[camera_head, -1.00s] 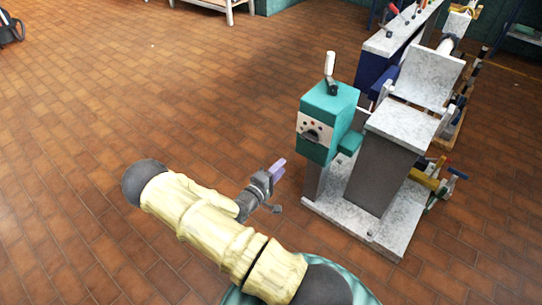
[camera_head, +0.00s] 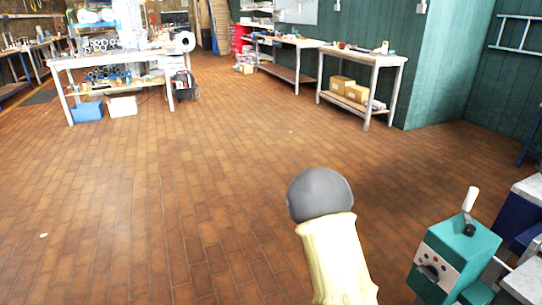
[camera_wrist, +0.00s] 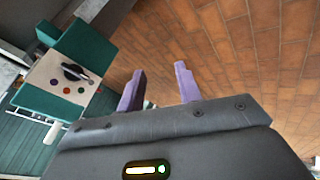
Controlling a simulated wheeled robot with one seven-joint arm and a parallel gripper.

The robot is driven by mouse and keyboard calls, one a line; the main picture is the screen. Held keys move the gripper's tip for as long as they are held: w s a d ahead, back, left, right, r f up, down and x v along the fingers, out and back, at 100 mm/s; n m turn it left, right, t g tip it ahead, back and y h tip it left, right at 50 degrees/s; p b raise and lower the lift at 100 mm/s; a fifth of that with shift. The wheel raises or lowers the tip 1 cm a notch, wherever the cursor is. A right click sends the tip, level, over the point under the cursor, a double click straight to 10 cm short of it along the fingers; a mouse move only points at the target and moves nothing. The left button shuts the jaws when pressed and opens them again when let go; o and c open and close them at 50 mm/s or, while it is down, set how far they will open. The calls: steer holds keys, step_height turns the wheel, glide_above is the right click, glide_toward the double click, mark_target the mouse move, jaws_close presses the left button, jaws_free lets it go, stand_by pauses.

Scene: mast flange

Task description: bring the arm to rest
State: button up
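My gripper (camera_wrist: 160,92) shows in the wrist view with its two purple fingers apart and nothing between them. Brown floor tiles lie beyond the fingertips. In the head view my gripper is out of sight; only a yellow arm link and its dark grey rounded joint show at the lower middle. The teal machine box (camera_head: 455,258) with a white-handled lever stands at the lower right of the head view. In the wrist view the teal box (camera_wrist: 85,48), with its dial and buttons, is left of the fingers and apart from them.
Open tiled floor (camera_head: 150,200) fills the middle and left. A cluttered workbench (camera_head: 125,55) stands at the back left. Two more benches, one bench (camera_head: 290,42) and another bench (camera_head: 360,58) with boxes below, stand along the teal wall (camera_head: 455,70).

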steer(key=s+a+r+g+y, duration=0.1)
steer(key=s+a+r+y, duration=0.25)
steer(key=s+r, duration=0.4)
steer(key=s+a+r+g+y, duration=0.15)
steer(key=s+a+r, duration=0.25)
steer(key=s+r, duration=0.4)
steer(key=w+d+p+v, duration=0.1)
steer(key=w+p+v, duration=0.2)
steer(key=p+v, duration=1.3)
steer(key=w+r+p+v, duration=0.1)
steer(key=w+p+v, duration=0.2)
steer(key=p+v, duration=1.4)
steer(key=shift+w+d+r+y, duration=0.3)
steer(key=shift+w+d+r, duration=0.05)
steer(key=shift+w+r, duration=0.35)
steer(key=shift+s+f, duration=0.1)
